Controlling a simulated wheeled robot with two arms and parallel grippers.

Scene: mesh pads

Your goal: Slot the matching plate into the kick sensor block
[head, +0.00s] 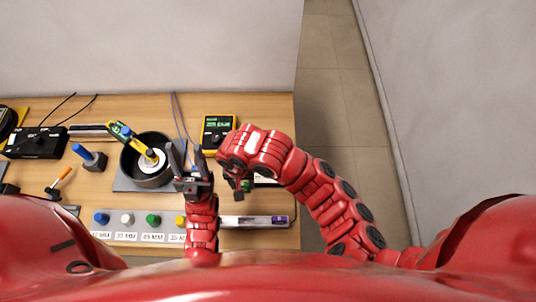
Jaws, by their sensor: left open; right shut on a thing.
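A row of coloured knobs stands on a pale labelled strip (128,238) at the front: blue (101,218), white (127,219), green (153,219) and yellow (180,221). The labels read in MM; not all are legible. I cannot tell which thing is the kick sensor block. My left gripper (184,160) is open, fingers pointing away from me, at the right edge of a black round pot (133,165). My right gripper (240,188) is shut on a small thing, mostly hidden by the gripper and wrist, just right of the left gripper. A pale and green item (264,181) shows partly behind it.
A yellow meter (217,134) stands behind the grippers. A black box (36,143) and a blue-handled block (90,157) are left. A grey-purple bar (255,221) lies near the table's right edge.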

